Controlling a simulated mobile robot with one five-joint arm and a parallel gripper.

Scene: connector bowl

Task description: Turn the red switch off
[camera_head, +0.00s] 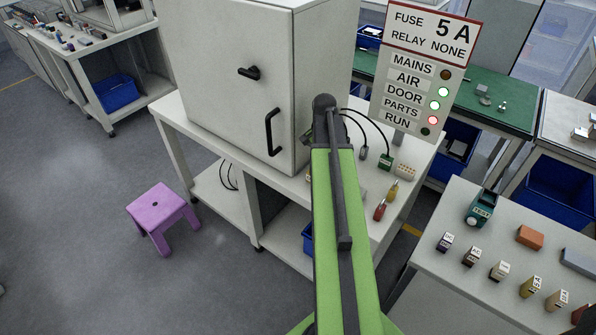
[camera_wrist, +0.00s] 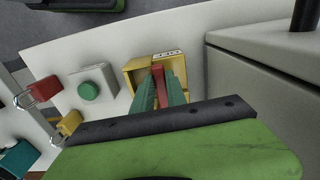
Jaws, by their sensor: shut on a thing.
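The red switch (camera_wrist: 158,74) is a small red lever at a yellow box (camera_wrist: 136,71) on the white bench, seen in the wrist view. My gripper (camera_wrist: 160,84) has its two green fingers on either side of the red lever and is shut on it. The fingers hide the lower part of the lever, and I cannot tell its exact on or off position. In the head view my arm hides the switch and my gripper. The sign (camera_head: 421,65) shows a dull brown MAINS lamp, green AIR and DOOR lamps, a red PARTS lamp and a dark RUN lamp.
A tall grey cabinet (camera_head: 232,83) stands beside the switch. A green button (camera_wrist: 89,90) on a grey box, a red padlock (camera_wrist: 37,91) and a yellow padlock (camera_wrist: 68,123) lie on the other side. A purple stool (camera_head: 161,209) stands on the floor.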

